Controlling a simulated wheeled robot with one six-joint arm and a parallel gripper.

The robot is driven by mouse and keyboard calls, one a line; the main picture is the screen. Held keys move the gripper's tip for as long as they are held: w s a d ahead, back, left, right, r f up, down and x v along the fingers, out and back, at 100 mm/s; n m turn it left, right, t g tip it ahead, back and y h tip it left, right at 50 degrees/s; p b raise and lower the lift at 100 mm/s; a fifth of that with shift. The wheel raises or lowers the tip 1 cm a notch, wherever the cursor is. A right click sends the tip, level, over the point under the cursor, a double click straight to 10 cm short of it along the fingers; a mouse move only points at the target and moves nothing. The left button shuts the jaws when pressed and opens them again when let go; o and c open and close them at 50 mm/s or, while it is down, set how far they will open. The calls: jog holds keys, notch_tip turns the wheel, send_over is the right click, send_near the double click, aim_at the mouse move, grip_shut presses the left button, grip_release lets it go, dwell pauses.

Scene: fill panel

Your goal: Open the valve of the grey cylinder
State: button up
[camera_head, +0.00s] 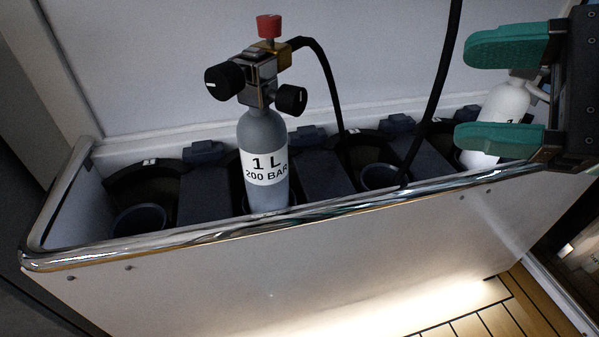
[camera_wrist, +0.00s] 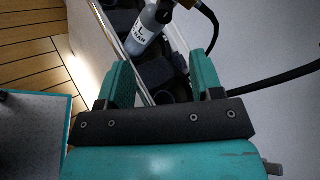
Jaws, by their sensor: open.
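The grey cylinder (camera_head: 266,150) stands upright in a rack slot left of centre in the head view, with a white label reading "1 L 200 BAR". Its valve block has a large black knob (camera_head: 224,80) on the left, a smaller black knob (camera_head: 291,99) on the right and a red knob (camera_head: 269,26) on top. A black hose leaves the brass fitting. My gripper (camera_head: 510,93) is open and empty at the upper right, well apart from the grey cylinder. In the wrist view the cylinder (camera_wrist: 146,32) lies beyond my gripper (camera_wrist: 163,85); its valve is partly cut off by the top edge.
The rack (camera_head: 330,215) has a shiny metal rim and several slots, some empty. A white cylinder (camera_head: 494,118) stands at its right end, partly behind my gripper. A second black hose (camera_head: 437,90) hangs between my gripper and the grey cylinder. A pale wall rises behind.

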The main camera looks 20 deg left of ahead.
notch_tip(320, 180, down, 6)
jog(key=m+t+y+b, duration=0.1)
jog(key=m+y+b, duration=0.1)
jog(key=m+b, duration=0.4)
jog(key=y+p, duration=0.1)
jog(key=p, duration=0.6)
send_near(300, 101)
jog(key=a, duration=0.2)
jog(key=shift+t, duration=0.3)
jog(key=x, duration=0.8)
jog(key=shift+w+a+f, duration=0.1)
jog(key=shift+w, duration=0.05)
jog(key=c, duration=0.9)
